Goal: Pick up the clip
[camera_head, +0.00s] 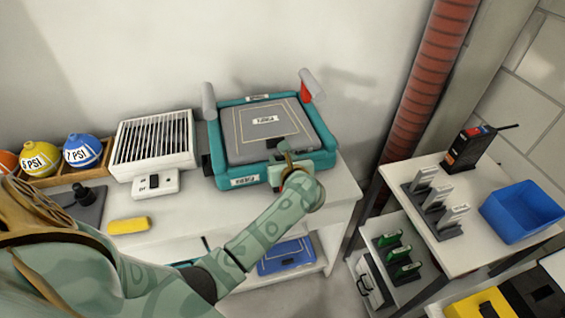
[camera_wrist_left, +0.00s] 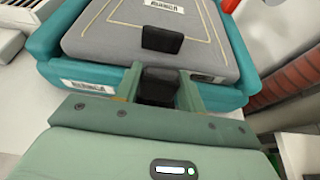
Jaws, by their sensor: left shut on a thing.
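My left gripper (camera_head: 284,154) is at the front edge of a teal-framed case (camera_head: 325,157) with a grey top. In the left wrist view its two green fingers (camera_wrist_left: 160,80) are shut on a dark block (camera_wrist_left: 158,88), which looks like the clip. Another black piece (camera_wrist_left: 162,39) lies flat on the grey top just beyond the fingertips; I cannot tell whether it joins the held block. In the head view a black piece shows on the grey top (camera_head: 275,142), beside the gripper. My right gripper is not in view.
A white slatted box (camera_head: 153,143), a yellow block (camera_head: 128,225) and labelled balls (camera_head: 83,150) in a wooden rack stand left on the table. A red pipe (camera_head: 427,85) and a side shelf with a blue bin (camera_head: 522,212) are at right. The table's front is partly clear.

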